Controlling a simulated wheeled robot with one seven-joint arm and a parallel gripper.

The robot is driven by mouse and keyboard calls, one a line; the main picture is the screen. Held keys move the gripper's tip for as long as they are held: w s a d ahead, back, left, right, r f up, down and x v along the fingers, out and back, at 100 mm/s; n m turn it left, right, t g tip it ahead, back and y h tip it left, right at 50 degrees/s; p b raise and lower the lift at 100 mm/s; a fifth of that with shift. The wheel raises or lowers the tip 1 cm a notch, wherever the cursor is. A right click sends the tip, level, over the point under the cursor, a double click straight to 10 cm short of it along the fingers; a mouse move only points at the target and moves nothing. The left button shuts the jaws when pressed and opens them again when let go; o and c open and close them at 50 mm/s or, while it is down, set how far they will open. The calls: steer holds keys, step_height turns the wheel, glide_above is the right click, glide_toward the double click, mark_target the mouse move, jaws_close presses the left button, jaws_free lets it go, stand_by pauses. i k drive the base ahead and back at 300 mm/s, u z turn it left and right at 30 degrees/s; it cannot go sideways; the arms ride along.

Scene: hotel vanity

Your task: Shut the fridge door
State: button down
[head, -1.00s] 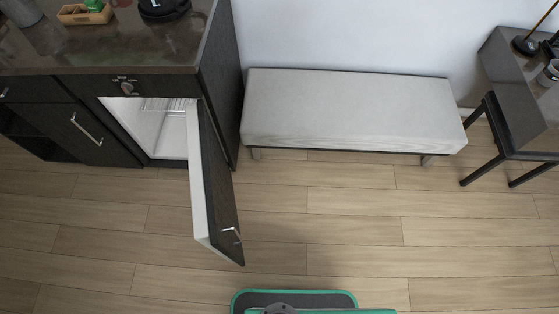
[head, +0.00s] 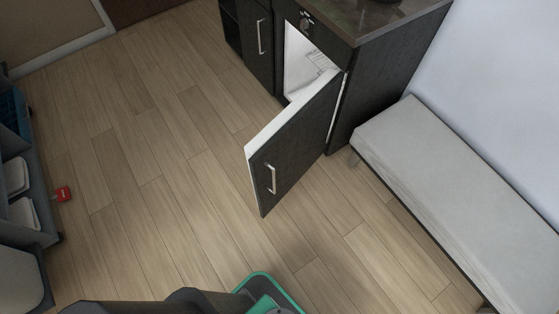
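The fridge door (head: 297,146) stands wide open in the head view, swung out from the dark cabinet over the floor. Its dark outer face with a metal handle (head: 270,178) is turned toward me, and its white top edge shows. Part of the white fridge interior (head: 303,66) shows behind the door; the rest is hidden by it. A dark part of my arm shows at the bottom edge. My gripper is not in view, and nothing of mine is seen touching the door.
A grey bench (head: 465,190) stands right of the cabinet (head: 385,72). At the left edge is a grey cart (head: 28,190), with a small red item (head: 63,194) beside it. The wooden floor (head: 165,160) left of the door is clear.

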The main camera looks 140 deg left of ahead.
mark_target(278, 156)
steer(key=u, duration=4.2)
steer(key=i, duration=0.5)
steer(key=u, duration=0.45)
steer(key=k, duration=1.15)
steer(key=u, duration=1.05)
steer(key=i, duration=1.15)
steer(key=z, duration=0.7)
